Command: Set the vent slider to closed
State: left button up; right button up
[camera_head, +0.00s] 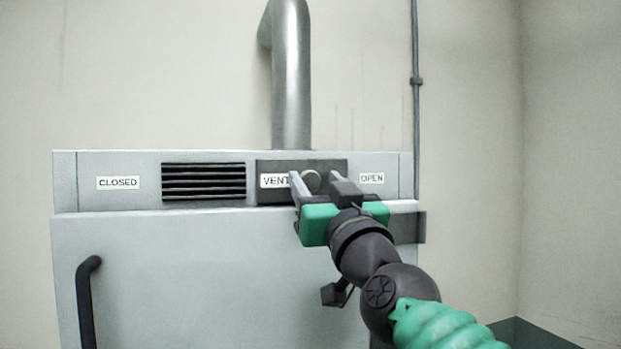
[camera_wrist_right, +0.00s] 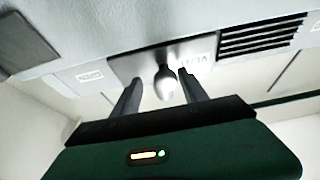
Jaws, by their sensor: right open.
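The vent slider (camera_head: 268,168) is a dark plate marked VENT with a round grey knob (camera_head: 312,181). It sits toward the right of the grey top panel, beside the OPEN label (camera_head: 372,178). The CLOSED label (camera_head: 118,183) is at the panel's far left. My right gripper (camera_head: 318,182) is open, with its fingers on either side of the knob in the picture. In the right wrist view the knob (camera_wrist_right: 165,82) shows between the two fingertips (camera_wrist_right: 160,88); I cannot tell whether they touch it. My left gripper is not in view.
A black slatted grille (camera_head: 204,181) lies between the CLOSED label and the slider. A metal pipe (camera_head: 291,80) rises behind the panel. Below is a large grey front (camera_head: 200,270) with a black handle (camera_head: 87,300) at left.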

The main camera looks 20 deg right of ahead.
jog(key=shift+s+a+r, duration=0.1)
jog(key=shift+s+a, duration=0.2)
jog(key=shift+a, duration=0.65)
jog(key=shift+c, duration=2.5)
jog(key=shift+d, duration=0.1)
jog(key=shift+c, duration=1.2)
jog(key=shift+w+d, duration=0.15)
jog(key=shift+d, duration=0.35)
grip_shut()
jog(key=shift+a, duration=0.2)
jog(key=shift+f, duration=0.3)
